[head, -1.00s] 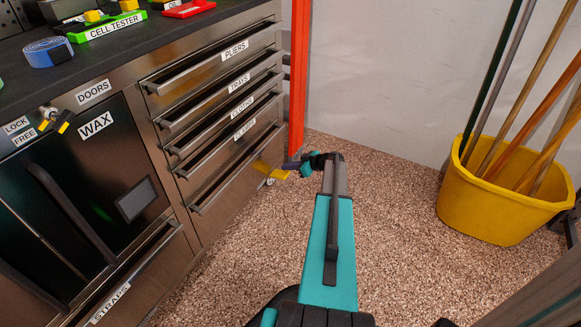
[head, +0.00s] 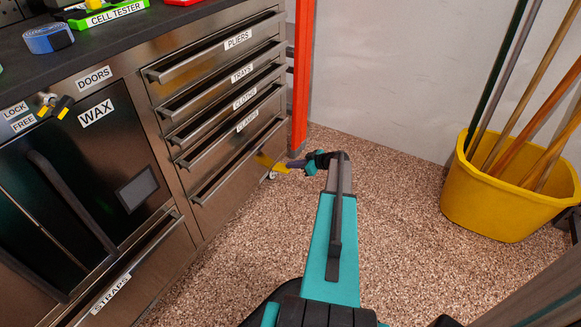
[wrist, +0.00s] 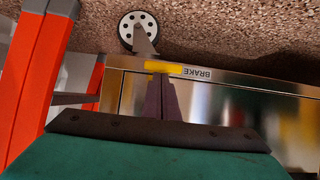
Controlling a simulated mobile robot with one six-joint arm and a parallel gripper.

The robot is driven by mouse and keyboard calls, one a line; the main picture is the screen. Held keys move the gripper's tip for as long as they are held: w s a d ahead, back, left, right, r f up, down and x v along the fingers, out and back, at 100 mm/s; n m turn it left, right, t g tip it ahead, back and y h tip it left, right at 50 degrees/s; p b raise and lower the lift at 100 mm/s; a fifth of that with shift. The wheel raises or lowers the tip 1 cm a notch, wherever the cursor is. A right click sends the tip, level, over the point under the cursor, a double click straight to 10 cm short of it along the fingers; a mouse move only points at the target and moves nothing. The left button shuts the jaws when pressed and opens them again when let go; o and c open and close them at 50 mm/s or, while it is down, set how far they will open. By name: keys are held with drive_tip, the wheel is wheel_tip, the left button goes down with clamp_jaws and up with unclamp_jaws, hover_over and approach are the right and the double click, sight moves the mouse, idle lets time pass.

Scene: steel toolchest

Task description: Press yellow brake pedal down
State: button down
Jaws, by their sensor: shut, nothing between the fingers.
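The yellow brake pedal (head: 267,161) sticks out low at the right end of the steel toolchest, near the floor. It also shows in the wrist view as a yellow bar (wrist: 163,68) beside the upside-down BRAKE label (wrist: 197,74). My gripper (head: 287,165) is at the pedal's right side in the head view, pointing left. In the wrist view its dark purple fingers (wrist: 161,82) are together and empty, with their tips right at the pedal's edge. I cannot tell whether they touch it. A caster wheel (wrist: 139,31) shows behind the pedal.
The steel toolchest (head: 233,192) with labelled drawers stands on the left. An orange-red post (head: 302,75) rises behind its far corner. A yellow bucket (head: 500,205) with long handles stands at the right. The speckled floor between is clear.

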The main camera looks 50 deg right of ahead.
drive_tip(key=shift+s+d+f+b, duration=0.1)
drive_tip(key=shift+s+f+b, duration=0.15)
drive_tip(key=shift+f+b, duration=0.75)
drive_tip(key=shift+s+d+f+b, duration=0.1)
drive_tip(key=shift+s+f+b, duration=0.15)
drive_tip(key=shift+f+b, duration=0.8)
drive_tip(key=shift+s+f+b, duration=0.25)
drive_tip(key=shift+f+b, duration=0.45)
drive_tip(key=shift+b, duration=0.55)
drive_tip(key=shift+f, duration=0.2)
drive_tip(key=shift+w+a+f, duration=0.1)
drive_tip(key=shift+f, duration=0.05)
drive_tip(key=s+f+p+v, duration=0.1)
drive_tip(key=p+v, duration=0.2)
drive_tip(key=v, duration=0.9)
drive_tip(key=shift+f+p, duration=0.15)
drive_tip(key=shift+p, duration=0.25)
